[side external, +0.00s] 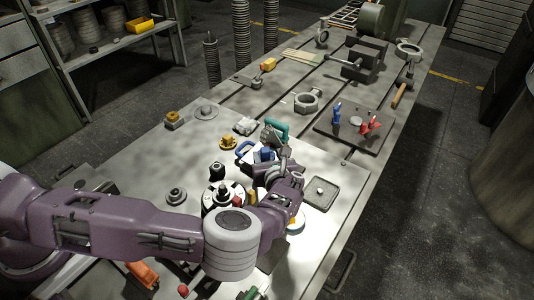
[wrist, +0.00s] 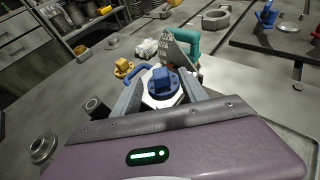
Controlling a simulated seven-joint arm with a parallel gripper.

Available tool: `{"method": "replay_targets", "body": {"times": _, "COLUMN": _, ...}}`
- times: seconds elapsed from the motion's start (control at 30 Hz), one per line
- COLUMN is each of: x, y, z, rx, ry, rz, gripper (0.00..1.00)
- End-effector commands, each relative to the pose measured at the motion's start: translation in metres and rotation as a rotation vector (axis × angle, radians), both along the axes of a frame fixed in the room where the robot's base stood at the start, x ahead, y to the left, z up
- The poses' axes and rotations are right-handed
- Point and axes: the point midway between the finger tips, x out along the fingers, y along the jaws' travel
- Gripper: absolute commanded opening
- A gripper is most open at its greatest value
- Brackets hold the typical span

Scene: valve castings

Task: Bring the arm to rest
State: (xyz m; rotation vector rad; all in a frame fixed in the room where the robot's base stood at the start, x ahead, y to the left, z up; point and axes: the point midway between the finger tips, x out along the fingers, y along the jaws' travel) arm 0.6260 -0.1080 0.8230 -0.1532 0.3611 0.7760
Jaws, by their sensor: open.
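My gripper (wrist: 160,80) is open, with its two fingers spread in the wrist view. A blue-topped casting (wrist: 163,84) on a pale base shows between and beyond the fingers. I cannot tell how far the fingertips are from it. In the side view my gripper (side external: 267,168) hangs low over the near part of the bench, beside the blue part (side external: 266,155), and my wrist hides some of that spot. A teal-handled item (wrist: 188,42) stands just behind the blue casting; it also shows in the side view (side external: 276,130).
A yellow knobbed part (wrist: 124,67) and a blue handle (wrist: 137,70) lie to the left. A small square tray (side external: 321,194) lies right of my gripper. A dark plate (side external: 352,140) holds blue and red pieces. A ring casting (side external: 307,101) sits farther along the bench.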

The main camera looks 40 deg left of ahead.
Motion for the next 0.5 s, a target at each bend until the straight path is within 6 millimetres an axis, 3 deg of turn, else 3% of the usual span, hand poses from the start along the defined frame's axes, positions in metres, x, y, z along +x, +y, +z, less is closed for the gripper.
{"method": "replay_targets", "body": {"times": 0.37, "x": 0.0, "y": 0.003, "z": 0.004, "rx": -0.021, "ry": -0.007, "rz": 0.024, "gripper": 0.51}}
{"method": "replay_targets", "body": {"times": 0.5, "x": -0.012, "y": 0.034, "z": 0.04, "rx": -0.252, "ry": -0.073, "rz": 0.281, "gripper": 0.51}}
